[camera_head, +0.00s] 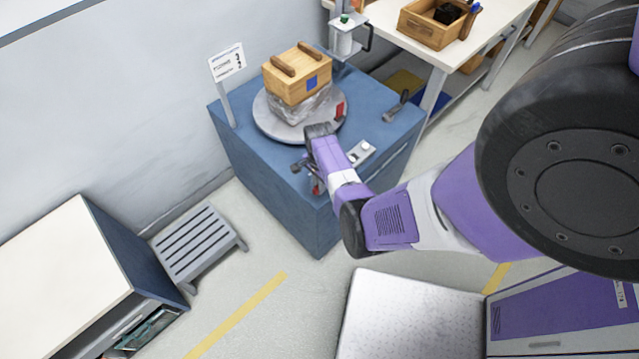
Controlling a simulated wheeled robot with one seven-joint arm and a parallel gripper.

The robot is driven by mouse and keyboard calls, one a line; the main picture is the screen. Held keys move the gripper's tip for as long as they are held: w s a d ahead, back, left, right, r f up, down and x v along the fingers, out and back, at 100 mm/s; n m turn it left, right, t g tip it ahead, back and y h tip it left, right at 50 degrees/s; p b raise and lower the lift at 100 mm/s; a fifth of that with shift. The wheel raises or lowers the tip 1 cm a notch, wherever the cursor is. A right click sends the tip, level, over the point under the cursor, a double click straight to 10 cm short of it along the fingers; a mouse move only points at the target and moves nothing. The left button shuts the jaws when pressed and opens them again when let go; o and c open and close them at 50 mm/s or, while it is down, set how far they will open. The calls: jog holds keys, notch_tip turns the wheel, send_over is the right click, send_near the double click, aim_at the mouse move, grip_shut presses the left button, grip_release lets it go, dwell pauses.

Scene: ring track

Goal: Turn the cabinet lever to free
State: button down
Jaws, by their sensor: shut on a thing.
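The blue cabinet (265,185) stands in the upper middle of the head view, with a round grey turntable (262,122) on its top. My gripper (306,172) is at the front left part of the cabinet top, below my purple and white wrist. It is shut on the cabinet lever, of which only small dark and red parts (316,187) show beside the wrist. My wrist hides most of the lever and the fingertips. Which way the lever points cannot be told.
A wooden box (290,88) sits on a wrapped block (300,107) on the turntable. A white sign (227,63), a grey handle (396,107) and a small switch plate (361,153) are on the cabinet.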

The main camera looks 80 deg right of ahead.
dwell(0.3)
jog(key=c, duration=1.4)
grip_release()
notch_tip(320, 180, up, 8)
jog(key=shift+f, duration=0.1)
